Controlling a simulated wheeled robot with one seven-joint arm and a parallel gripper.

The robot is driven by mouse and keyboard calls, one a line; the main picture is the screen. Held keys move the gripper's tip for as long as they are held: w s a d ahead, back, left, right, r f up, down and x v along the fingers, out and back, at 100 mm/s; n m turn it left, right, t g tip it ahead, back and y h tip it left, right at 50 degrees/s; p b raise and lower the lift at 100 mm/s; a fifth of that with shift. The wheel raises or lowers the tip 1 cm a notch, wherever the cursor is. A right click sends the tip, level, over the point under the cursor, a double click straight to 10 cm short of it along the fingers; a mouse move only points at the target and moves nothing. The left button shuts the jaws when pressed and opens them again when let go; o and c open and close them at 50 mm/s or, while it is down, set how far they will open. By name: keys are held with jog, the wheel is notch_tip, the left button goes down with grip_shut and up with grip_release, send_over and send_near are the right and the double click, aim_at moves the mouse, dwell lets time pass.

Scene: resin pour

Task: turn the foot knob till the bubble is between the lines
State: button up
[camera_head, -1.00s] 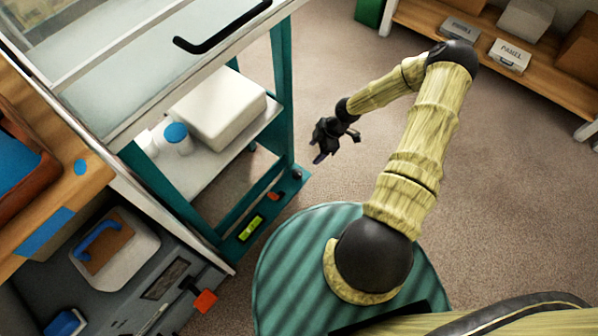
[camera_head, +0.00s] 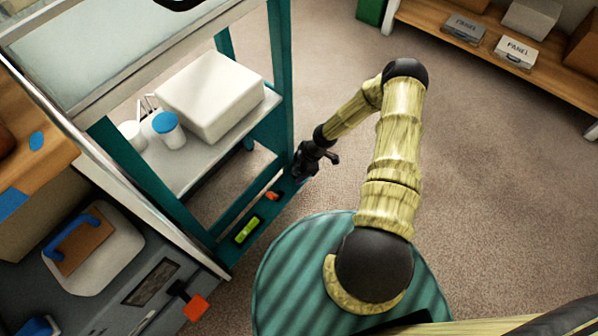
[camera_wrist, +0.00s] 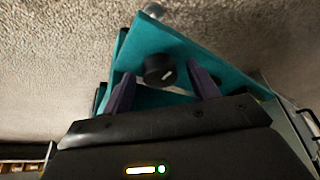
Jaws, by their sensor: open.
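The foot knob (camera_wrist: 160,70) is a round black knob with a pale mark, on the corner of the teal frame (camera_wrist: 185,48) in the wrist view. My gripper (camera_wrist: 162,84) is open, with one purple finger on each side of the knob in that picture; I cannot tell whether either finger touches it. In the head view my gripper (camera_head: 303,172) is at the front right corner of the teal base and hides the knob. The yellow-green bubble level (camera_head: 246,230) lies on the teal base rail to the left. Its bubble is too small to place against the lines.
A small orange item (camera_head: 272,196) sits on the rail between level and gripper. A white box (camera_head: 211,96) and a blue-lidded jar (camera_head: 169,128) stand on the shelf above. A grey cart with an orange knob (camera_head: 196,307) is at lower left.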

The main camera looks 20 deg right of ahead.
jog(key=c, duration=1)
jog(key=shift+r+m+p, duration=0.1)
jog(key=shift+m+p, duration=0.4)
jog(key=shift+p, duration=0.1)
jog(key=shift+s+m+t+p, duration=0.1)
jog(key=shift+m+t+p, duration=0.2)
jog(key=shift+m+p, duration=0.2)
jog(key=m+t+h+p, duration=0.1)
jog(key=m+p, duration=0.2)
jog(key=shift+s+a+r+m, duration=0.1)
jog(key=shift+m, duration=0.3)
jog(key=m+t+h+p, duration=0.1)
jog(key=m+p, duration=0.2)
jog(key=shift+a+f+m+t+h+p, duration=0.1)
jog(key=shift+m+t+h+p, duration=0.2)
jog(key=shift+m, duration=0.45)
jog(key=shift+f+m+t+h+p, duration=0.1)
jog(key=shift+m+p, duration=0.25)
jog(key=shift+m, duration=0.4)
